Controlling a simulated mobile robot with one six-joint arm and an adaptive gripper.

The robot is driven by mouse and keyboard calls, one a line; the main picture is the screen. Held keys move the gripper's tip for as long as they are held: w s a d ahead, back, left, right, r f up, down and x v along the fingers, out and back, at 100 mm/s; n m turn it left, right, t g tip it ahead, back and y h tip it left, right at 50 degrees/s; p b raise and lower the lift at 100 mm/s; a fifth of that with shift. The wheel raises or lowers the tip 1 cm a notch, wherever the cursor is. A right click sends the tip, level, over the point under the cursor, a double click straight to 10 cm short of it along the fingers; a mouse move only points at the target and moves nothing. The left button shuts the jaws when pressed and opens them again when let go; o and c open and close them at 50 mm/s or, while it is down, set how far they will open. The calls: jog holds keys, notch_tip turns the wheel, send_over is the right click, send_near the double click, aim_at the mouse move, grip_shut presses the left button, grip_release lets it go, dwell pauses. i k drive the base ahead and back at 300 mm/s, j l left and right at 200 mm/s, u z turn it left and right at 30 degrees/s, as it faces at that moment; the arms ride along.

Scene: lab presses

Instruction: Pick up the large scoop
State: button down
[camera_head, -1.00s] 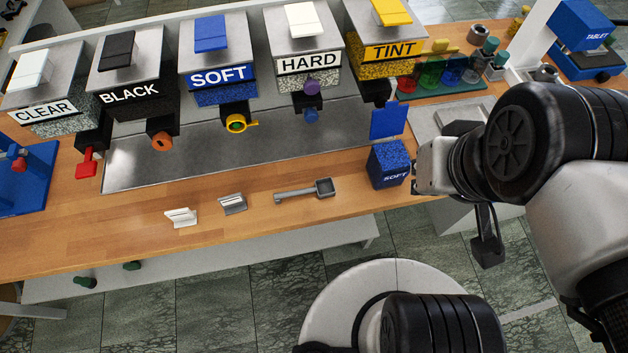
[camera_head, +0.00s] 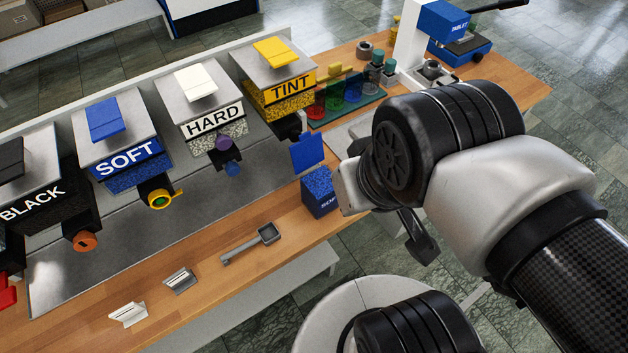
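The large scoop is most likely the grey metal scoop (camera_head: 252,244) lying on the wooden bench (camera_head: 220,292), left of the blue SOFT box. Its square bowl points right and its long handle points left. Nothing touches it. My arm reaches in from the right, and its wrist is right of the scoop, beside the blue box. A dark part hangs below the wrist, over the floor past the bench edge. I cannot make out fingertips, so opening or grasp cannot be told.
A blue SOFT box (camera_head: 319,194) with a raised blue lid (camera_head: 307,153) stands right of the scoop. Labelled dispensers, including SOFT (camera_head: 128,158) and HARD (camera_head: 213,122), line the back. Bare wood surrounds the scoop.

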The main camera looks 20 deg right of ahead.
aim_at(268, 234)
jog(key=k+j+u, duration=0.2)
jog(key=j, duration=0.45)
jog(key=j+u, duration=0.25)
jog(key=j, duration=0.35)
